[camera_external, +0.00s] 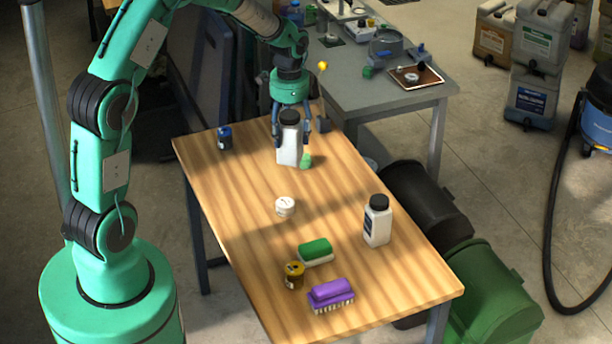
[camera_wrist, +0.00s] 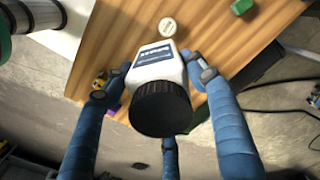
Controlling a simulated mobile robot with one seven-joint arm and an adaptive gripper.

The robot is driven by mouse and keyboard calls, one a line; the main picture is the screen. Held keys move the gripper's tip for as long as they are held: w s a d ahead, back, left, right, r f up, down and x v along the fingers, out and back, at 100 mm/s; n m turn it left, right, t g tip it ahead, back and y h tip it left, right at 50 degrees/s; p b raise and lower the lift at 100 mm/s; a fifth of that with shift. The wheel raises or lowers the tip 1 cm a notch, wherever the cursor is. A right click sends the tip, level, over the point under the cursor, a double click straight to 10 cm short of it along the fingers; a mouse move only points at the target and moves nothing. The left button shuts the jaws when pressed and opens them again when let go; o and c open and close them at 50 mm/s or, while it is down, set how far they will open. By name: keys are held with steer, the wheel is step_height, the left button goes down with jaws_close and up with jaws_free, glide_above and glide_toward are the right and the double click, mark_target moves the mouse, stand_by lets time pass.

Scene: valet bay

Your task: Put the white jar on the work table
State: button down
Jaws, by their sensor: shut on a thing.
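My gripper (camera_external: 290,135) is shut on a white jar (camera_external: 288,152) with a black lid, near the far end of a wooden table (camera_external: 235,182). The jar is upright, and I cannot tell whether its base touches the wood. In the wrist view, blue fingers of my gripper (camera_wrist: 158,95) surround the jar (camera_wrist: 157,66), and its black lid faces the camera. A similar white bottle (camera_external: 377,222) with a black cap stands at the table's right side. A small white tub (camera_external: 285,206) sits mid-table; it also shows in the wrist view (camera_wrist: 168,27).
A small green object (camera_external: 306,161) is right beside the held jar. A blue jar (camera_external: 225,138) stands at the left edge. A green brush (camera_external: 315,252), yellow jar (camera_external: 293,275) and purple brush (camera_external: 331,295) are at the near end. A grey table (camera_external: 411,95) stands behind.

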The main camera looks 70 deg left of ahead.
steer(key=w+d+m+p, duration=0.1)
steer(key=w+d+m, duration=0.35)
steer(key=d, duration=0.75)
steer(key=w+d+m+p, duration=0.1)
steer(key=w+d+m, duration=0.1)
steer(key=w+d, duration=0.8)
steer(key=w+d+m+p, duration=0.1)
steer(key=w+d+m, duration=0.3)
steer(key=d, duration=1)
step_height(320, 180, down, 11)
steer(key=shift+f, duration=0.15)
steer(key=shift+w, duration=0.1)
step_height(320, 180, down, 6)
steer(key=shift+b, duration=0.3)
steer(key=shift+f, duration=0.2)
steer(key=shift+f, duration=1.75)
steer(key=shift+f, duration=0.15)
